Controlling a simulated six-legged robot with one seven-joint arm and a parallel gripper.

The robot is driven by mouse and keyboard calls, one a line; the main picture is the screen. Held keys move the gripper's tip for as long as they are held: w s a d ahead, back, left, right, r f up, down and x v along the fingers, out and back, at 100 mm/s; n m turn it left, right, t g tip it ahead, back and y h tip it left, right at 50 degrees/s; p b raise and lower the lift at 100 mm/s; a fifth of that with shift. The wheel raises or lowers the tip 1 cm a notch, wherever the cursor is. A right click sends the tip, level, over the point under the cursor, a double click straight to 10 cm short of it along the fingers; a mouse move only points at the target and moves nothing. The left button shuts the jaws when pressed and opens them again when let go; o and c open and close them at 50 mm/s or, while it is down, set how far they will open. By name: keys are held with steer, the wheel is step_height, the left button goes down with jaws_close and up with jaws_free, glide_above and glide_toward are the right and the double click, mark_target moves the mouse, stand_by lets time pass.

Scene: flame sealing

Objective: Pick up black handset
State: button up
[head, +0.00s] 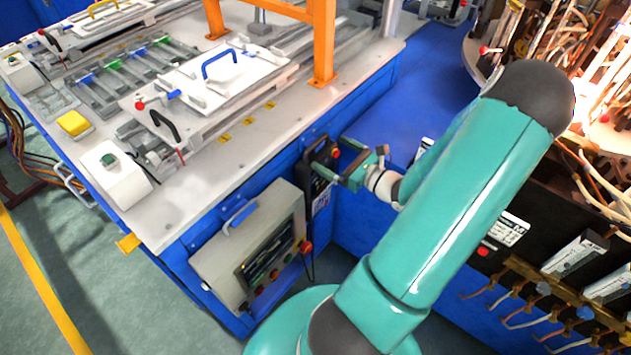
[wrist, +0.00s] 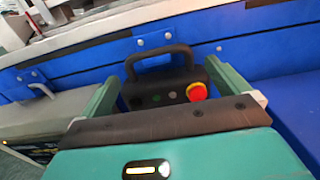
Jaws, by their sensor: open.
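The black handset (head: 318,163) hangs on the blue side panel of the bench, near the middle of the head view. It has a loop handle on top and a red button. In the wrist view the handset (wrist: 162,88) shows its dark handle, small buttons and the red knob on its right side. My gripper (head: 362,170) is close to the handset in the head view. In the wrist view its two green fingers (wrist: 163,95) are apart, one on each side of the handset. The handset's lower part is hidden behind my gripper body there.
A grey control box (head: 250,250) with a screen and a blue handle is mounted left of the handset. The white bench top (head: 215,165) lies above. An orange frame (head: 323,45) stands on the bench. A dark panel with cables (head: 540,240) is on the right.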

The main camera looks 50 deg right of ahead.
mark_target(316, 146)
steer(key=w, duration=0.6)
steer(key=shift+a+f, duration=0.1)
steer(key=shift+a, duration=0.3)
steer(key=c, duration=1.7)
